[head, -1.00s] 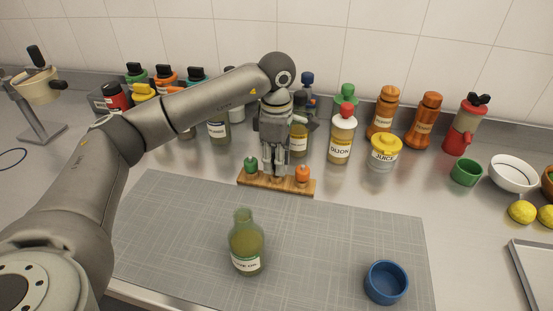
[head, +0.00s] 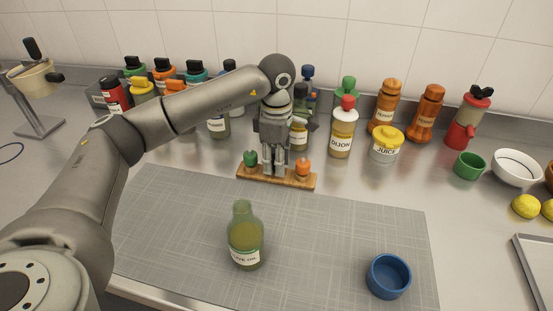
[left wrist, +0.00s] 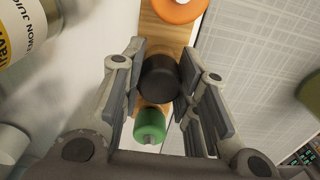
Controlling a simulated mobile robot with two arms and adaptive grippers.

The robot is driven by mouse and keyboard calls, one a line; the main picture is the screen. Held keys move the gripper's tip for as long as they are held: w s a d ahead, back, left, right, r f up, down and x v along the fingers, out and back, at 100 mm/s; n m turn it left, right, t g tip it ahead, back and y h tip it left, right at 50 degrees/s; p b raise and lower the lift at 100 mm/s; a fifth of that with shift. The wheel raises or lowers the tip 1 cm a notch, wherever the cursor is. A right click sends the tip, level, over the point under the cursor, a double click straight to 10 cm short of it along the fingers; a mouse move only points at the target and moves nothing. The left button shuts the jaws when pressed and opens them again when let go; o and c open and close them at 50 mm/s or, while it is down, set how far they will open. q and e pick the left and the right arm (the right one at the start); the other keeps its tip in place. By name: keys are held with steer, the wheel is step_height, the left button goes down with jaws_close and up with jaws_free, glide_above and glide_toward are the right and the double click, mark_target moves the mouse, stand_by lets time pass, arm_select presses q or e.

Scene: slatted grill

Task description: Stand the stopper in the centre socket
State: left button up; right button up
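A dark stopper (left wrist: 160,77) shows between the fingers of my left gripper (left wrist: 163,62) in the left wrist view. It appears in line with the middle of the wooden rack (head: 245,174), between a green stopper (head: 250,158) and an orange stopper (head: 302,167). The green one also shows in the left wrist view (left wrist: 150,123). My left gripper (head: 275,170) points down over the rack. Its fingers stand apart on either side of the dark stopper and look open. The centre socket is hidden beneath. My right gripper is not in view.
An olive oil bottle (head: 245,238) and a blue bowl (head: 388,277) stand on the grey mat (head: 330,235). Several bottles, including a Dijon bottle (head: 342,130) and a juice jar (head: 386,146), stand behind the rack. The mat between rack and bowl is clear.

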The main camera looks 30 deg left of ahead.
arm_select(q)
steer(key=o, duration=0.4)
steer(key=shift+o, duration=0.2)
steer(key=shift+r, duration=0.1)
step_height(320, 180, up, 12)
stand_by(0.6)
